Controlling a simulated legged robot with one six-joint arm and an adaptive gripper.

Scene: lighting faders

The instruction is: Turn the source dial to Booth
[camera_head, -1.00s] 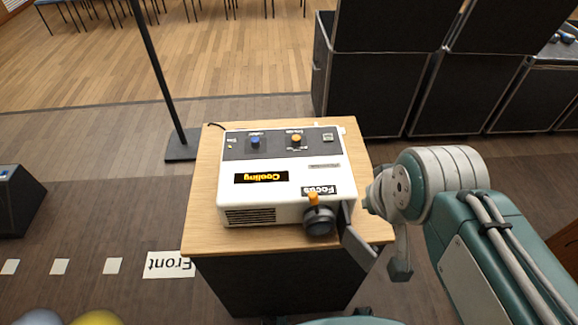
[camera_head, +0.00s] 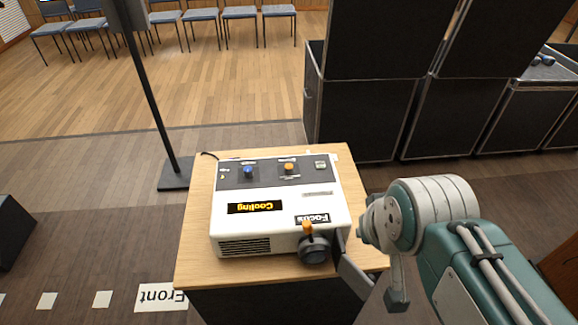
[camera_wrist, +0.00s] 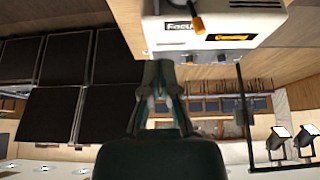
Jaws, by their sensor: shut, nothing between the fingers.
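A white projector (camera_head: 285,212) stands on a wooden-topped stand. Its dark top panel (camera_head: 268,172) carries a blue dial (camera_head: 248,171) on the left and an orange dial (camera_head: 289,167) on the right. Their small lettering is too small to read, so I cannot tell which is the source dial. In the wrist view the projector (camera_wrist: 225,22) is at the top. My gripper (camera_wrist: 160,66) is shut and empty, apart from the dials. In the head view my arm's end is right of the projector, and the fingers are hard to make out there.
An orange focus lever (camera_head: 307,227) stands by the dark lens (camera_head: 314,249) at the projector's front right. The wooden top (camera_head: 196,225) is otherwise mostly bare. A black pole (camera_head: 155,100) rises behind left. Black cases (camera_head: 360,110) stand behind right. Chairs (camera_head: 240,14) are far back.

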